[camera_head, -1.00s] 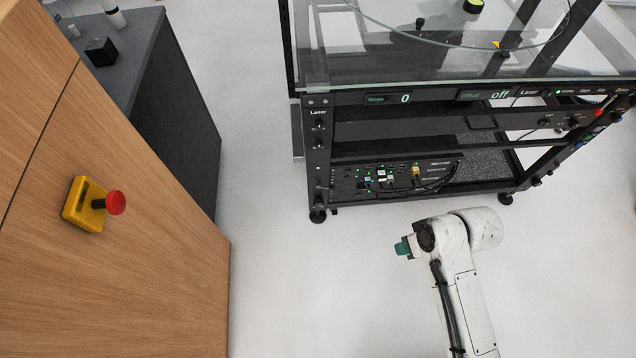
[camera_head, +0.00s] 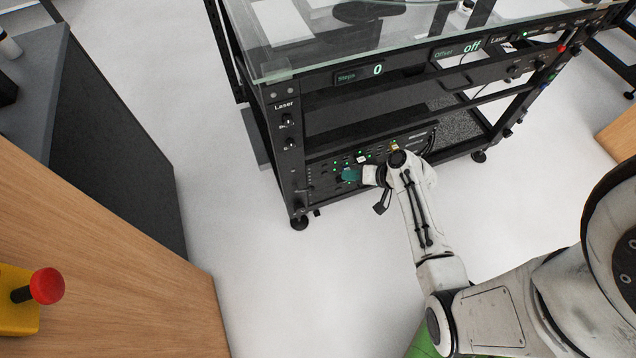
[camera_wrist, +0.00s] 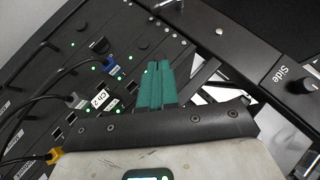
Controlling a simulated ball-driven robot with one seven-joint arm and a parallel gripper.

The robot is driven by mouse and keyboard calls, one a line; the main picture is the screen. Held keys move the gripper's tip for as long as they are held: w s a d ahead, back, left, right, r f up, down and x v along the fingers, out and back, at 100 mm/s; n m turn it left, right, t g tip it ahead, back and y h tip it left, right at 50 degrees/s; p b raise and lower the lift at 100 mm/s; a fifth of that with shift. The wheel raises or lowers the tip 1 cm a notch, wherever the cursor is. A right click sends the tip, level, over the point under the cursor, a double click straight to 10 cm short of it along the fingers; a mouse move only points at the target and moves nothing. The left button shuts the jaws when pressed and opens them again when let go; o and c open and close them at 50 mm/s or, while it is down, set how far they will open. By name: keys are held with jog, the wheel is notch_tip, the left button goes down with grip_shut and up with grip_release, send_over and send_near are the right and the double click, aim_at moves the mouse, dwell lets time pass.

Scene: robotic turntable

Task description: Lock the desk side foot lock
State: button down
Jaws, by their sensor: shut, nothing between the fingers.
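The black turntable frame (camera_head: 292,160) stands on castor-like feet. I cannot tell the state of any lock there. A front right foot (camera_head: 479,156) also shows. My gripper (camera_head: 347,174) has green fingers, is shut and empty, and is in front of the lower panel, above and right of the front left foot. In the wrist view my gripper's fingers (camera_wrist: 155,66) lie together over the panel, and a black bar labelled "Side" (camera_wrist: 290,78) is at right.
The lower panel (camera_wrist: 95,75) carries cables and lit ports close to my fingers. A wooden desk (camera_head: 120,290) with a red emergency button (camera_head: 46,286) is at left. A dark grey cabinet (camera_head: 110,150) stands behind it. White floor (camera_head: 240,260) is clear between desk and frame.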

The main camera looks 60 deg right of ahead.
jog(key=b+x, duration=0.3)
jog(key=x, duration=0.7)
jog(key=shift+f, duration=0.15)
jog(key=shift+w+a+f+b, duration=0.15)
jog(key=shift+w+a+f, duration=0.05)
jog(key=shift+a+f, duration=0.5)
jog(key=shift+w+a+f+b, duration=0.15)
jog(key=shift+a+f, duration=0.4)
jog(key=shift+f, duration=0.1)
jog(key=shift+f, duration=0.1)
jog(key=shift+w+a+f+m+t+y+b, duration=0.4)
jog(key=shift+f+m+t+y+b, duration=0.65)
jog(key=shift+b, duration=2.35)
jog(key=shift+w+a+f+m+t+y+b, duration=0.25)
jog(key=shift+a+f+m+t+y+b, duration=0.35)
jog(key=shift+f+t+b, duration=1.85)
jog(key=shift+w+a+f+m+g+y+b, duration=0.1)
jog(key=shift+w+a+f+m+y+b, duration=0.5)
jog(key=shift+b, duration=3.75)
jog(key=shift+s+r+y, duration=0.1)
jog(key=shift+s+y, duration=0.1)
jog(key=shift+y, duration=0.15)
jog(key=shift+d, duration=0.1)
